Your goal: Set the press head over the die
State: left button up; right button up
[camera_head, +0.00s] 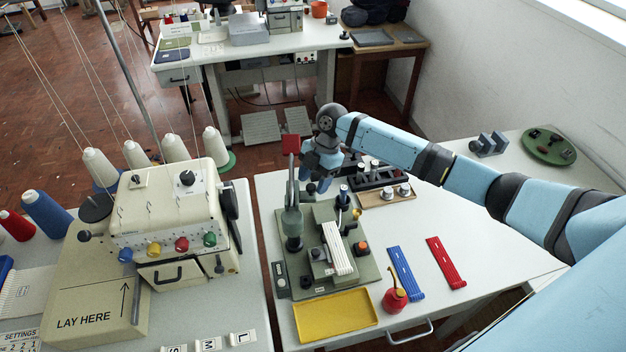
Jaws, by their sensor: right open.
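The grey-green press (303,282) stands on the right-hand white table. It has an upright post and a lever with a red handle (291,144). I cannot clearly tell the press head from the die among its small parts. A white ribbed strip (337,248) lies across the middle of the press. My right gripper (319,184) is open, pointing down at the back of the press, just right of the lever. Its fingertips are small and partly merge with the parts behind, so I cannot tell whether they touch anything. My left gripper is out of view.
A yellow tray (335,315) and a red oil can (395,297) sit in front. Blue (405,272) and red (446,262) strips lie right. A black rack (370,175) and wooden block (388,196) stand behind. A cream sewing machine (150,207) is left.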

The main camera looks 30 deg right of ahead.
jog(key=shift+a+f, duration=0.15)
jog(key=shift+f, duration=0.3)
grip_shut()
